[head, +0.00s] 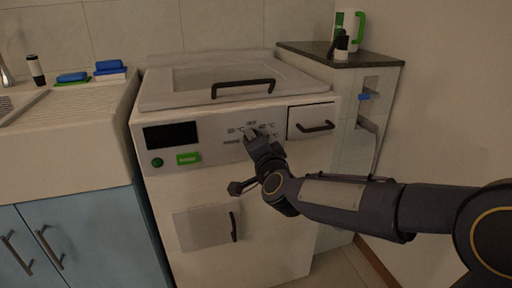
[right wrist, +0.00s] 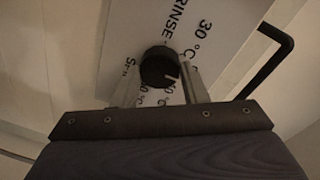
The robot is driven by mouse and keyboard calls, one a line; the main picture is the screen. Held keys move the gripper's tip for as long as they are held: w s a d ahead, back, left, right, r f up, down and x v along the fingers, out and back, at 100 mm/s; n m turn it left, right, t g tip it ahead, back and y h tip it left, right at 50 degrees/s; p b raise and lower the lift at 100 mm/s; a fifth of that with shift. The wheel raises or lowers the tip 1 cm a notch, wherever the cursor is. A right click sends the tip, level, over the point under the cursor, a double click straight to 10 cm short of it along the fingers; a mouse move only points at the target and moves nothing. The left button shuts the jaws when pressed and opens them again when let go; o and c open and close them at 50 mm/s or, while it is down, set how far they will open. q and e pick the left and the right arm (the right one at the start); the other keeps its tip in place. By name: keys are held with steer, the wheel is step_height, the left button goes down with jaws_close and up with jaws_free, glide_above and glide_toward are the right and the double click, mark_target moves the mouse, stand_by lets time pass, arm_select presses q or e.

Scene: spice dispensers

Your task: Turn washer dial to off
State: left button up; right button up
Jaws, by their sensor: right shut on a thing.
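The white washer (head: 215,140) stands in the middle of the head view. Its black dial (right wrist: 159,67) sits on a light panel printed with temperatures and "RINSE" in the right wrist view, with a pale mark at its lower right. My right gripper (right wrist: 155,82) has its two fingers on either side of the dial and is shut on it. In the head view my right gripper (head: 257,138) is at the front panel and hides the dial. My left gripper is not in view.
A drawer with a black handle (head: 316,127) is right of the dial. The washer lid has a black handle (head: 243,88). A lower door handle (head: 233,227) juts out below. A sink counter (head: 75,125) stands at left and a shelf unit (head: 345,130) at right.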

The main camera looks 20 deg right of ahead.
stand_by(0.5)
steer(key=o, duration=1)
steer(key=shift+c, duration=0.2)
steer(key=shift+s, duration=0.1)
steer(key=s+p, duration=0.2)
steer(key=s, duration=0.5)
steer(key=shift+s+r, duration=0.15)
steer(key=shift+s, duration=0.2)
